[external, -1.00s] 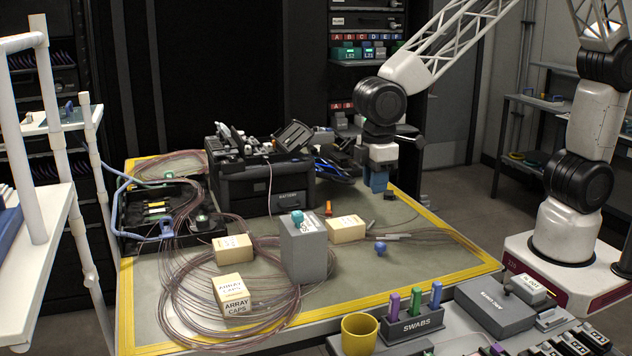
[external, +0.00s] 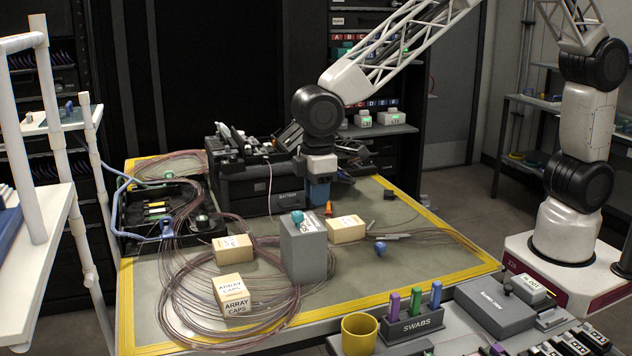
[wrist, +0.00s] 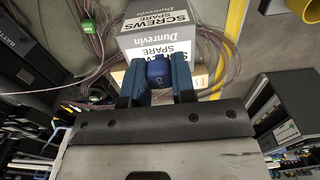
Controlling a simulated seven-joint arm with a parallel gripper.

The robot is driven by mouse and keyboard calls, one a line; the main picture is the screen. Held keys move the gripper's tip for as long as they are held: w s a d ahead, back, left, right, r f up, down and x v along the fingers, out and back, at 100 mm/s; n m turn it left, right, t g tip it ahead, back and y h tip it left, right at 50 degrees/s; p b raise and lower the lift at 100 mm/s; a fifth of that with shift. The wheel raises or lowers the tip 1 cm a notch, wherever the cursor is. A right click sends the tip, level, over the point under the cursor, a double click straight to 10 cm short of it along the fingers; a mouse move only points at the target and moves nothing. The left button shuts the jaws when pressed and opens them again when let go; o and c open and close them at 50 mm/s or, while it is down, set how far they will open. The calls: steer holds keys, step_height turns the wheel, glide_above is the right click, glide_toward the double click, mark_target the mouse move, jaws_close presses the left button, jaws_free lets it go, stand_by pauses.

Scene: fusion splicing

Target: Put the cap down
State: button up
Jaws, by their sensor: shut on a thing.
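My gripper (external: 319,193) has blue fingers and hangs above the mat, behind the grey box in the external view. In the wrist view my gripper (wrist: 156,82) is shut on a dark blue rounded cap (wrist: 158,71), which sits between the fingertips. The cap in the gripper cannot be made out in the external view. Another blue cap (external: 380,249) lies on the mat to the right. In the wrist view the grey box (wrist: 152,22), labelled SCREWS SPARE, is just beyond the fingers.
Cream boxes (external: 234,293) labelled ARRAY CAPS stand among coiled fibre on the mat (external: 420,265). The black splicer (external: 250,185) is left of my gripper. An orange item (external: 329,208) lies below it. The mat's right part is fairly clear.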

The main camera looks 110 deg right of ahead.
mark_target(313, 222)
steer(key=shift+w, duration=0.45)
steer(key=shift+f, duration=0.1)
steer(key=shift+f, duration=1.7)
steer(key=shift+f, duration=0.2)
steer(key=o, duration=0.9)
steer(key=shift+r, duration=0.1)
step_height(313, 222, up, 12)
steer(key=shift+r, duration=0.1)
